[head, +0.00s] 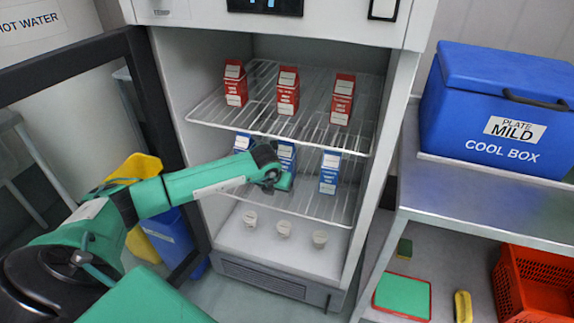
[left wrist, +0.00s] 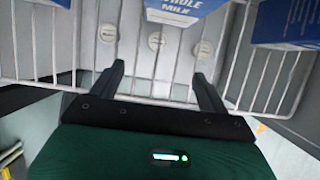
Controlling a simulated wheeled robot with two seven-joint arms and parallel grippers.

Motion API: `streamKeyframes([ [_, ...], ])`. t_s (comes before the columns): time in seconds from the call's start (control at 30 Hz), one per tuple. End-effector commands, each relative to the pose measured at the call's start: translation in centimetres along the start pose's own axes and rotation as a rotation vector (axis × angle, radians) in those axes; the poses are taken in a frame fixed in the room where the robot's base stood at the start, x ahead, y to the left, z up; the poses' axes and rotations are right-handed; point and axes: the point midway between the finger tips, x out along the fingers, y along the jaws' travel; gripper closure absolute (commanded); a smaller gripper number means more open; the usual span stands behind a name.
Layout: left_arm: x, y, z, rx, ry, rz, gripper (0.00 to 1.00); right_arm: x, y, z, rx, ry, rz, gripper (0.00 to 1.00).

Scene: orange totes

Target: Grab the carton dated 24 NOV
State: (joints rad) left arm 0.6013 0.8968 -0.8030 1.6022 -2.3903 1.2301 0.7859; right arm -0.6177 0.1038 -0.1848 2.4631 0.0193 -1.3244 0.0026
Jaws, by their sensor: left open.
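Three red cartons (head: 235,85) stand on the upper wire shelf of the open fridge. Three blue cartons stand on the lower wire shelf: left (head: 243,142), middle (head: 288,152) and right (head: 330,172). The date print is too small to read, so I cannot tell which is dated 24 NOV. My left gripper (head: 277,180) is at the lower shelf, in front of the middle blue carton and partly hiding it. In the left wrist view its fingers (left wrist: 162,82) are apart and empty, with the middle carton (left wrist: 187,8), marked "MILK", just beyond them. My right gripper is not in view.
The fridge door (head: 160,120) stands open at left. Small white cups (head: 284,228) sit on the fridge floor. The upper shelf (head: 215,112) is above my left gripper. A blue cool box (head: 460,120) stands on a steel table at right, with an orange tote (head: 535,285) below.

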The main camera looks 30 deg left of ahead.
Motion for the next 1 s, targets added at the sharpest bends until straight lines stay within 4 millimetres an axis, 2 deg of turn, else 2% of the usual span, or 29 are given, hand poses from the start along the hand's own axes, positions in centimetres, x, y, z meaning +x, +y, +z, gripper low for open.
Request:
streamKeyframes([
  [0.27,0.7,-0.1,1.8,0.0,-0.001,-0.002,0.22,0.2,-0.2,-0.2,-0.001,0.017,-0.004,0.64],
  [0.57,2.2,-0.1,5.4,-0.001,0.0,-0.003,0.22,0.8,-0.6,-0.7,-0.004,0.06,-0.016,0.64],
  [0.7,3.3,-0.1,5.3,0.001,0.002,-0.001,0.22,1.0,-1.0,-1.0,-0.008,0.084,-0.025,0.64],
  [0.93,3.4,0.0,5.4,0.001,0.0,-0.002,0.22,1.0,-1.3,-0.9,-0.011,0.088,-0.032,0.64],
  [1.0,3.4,0.0,5.4,0.001,0.0,-0.002,0.34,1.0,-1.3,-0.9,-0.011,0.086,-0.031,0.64],
])
